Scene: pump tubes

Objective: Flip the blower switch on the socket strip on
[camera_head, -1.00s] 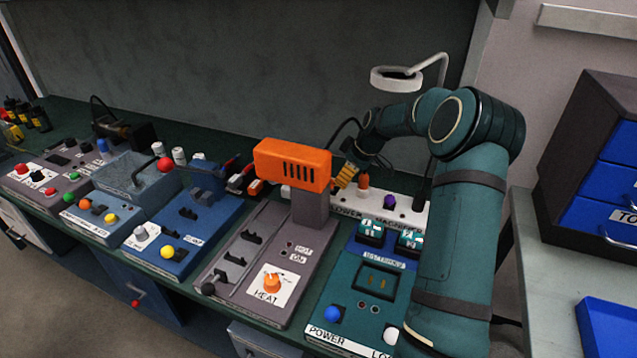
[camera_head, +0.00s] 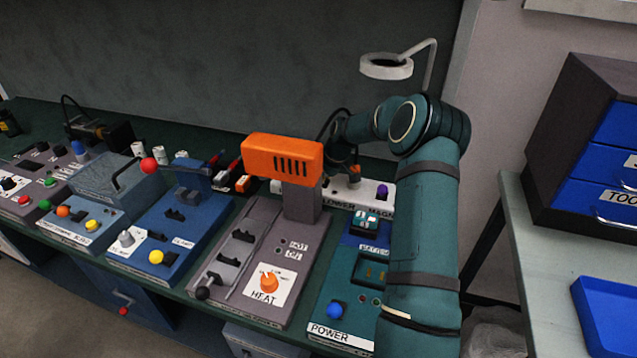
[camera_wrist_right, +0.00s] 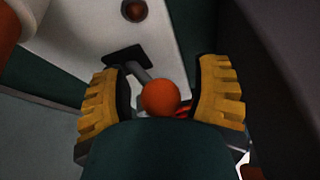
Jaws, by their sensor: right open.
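The white socket strip (camera_head: 343,194) lies at the back of the bench, partly hidden by the orange blower and my right arm. Its label reads partly as blower and magn. A purple knob (camera_head: 382,192) stands on its right part. In the right wrist view, the strip (camera_wrist_right: 172,35) carries an orange ball-tipped switch lever (camera_wrist_right: 160,97) on a dark base plate (camera_wrist_right: 125,56). My right gripper (camera_wrist_right: 162,82) is open, its yellow fingers on either side of the ball with gaps showing. In the head view my right gripper (camera_head: 352,168) is down at the strip, mostly hidden. My left gripper is out of view.
The orange blower (camera_head: 283,158) on its grey heat station (camera_head: 225,275) stands just left of my right arm. A ring lamp (camera_head: 386,67) rises behind. The teal battery panel (camera_head: 335,285) lies in front of the strip. Drawers (camera_head: 590,150) stand at right.

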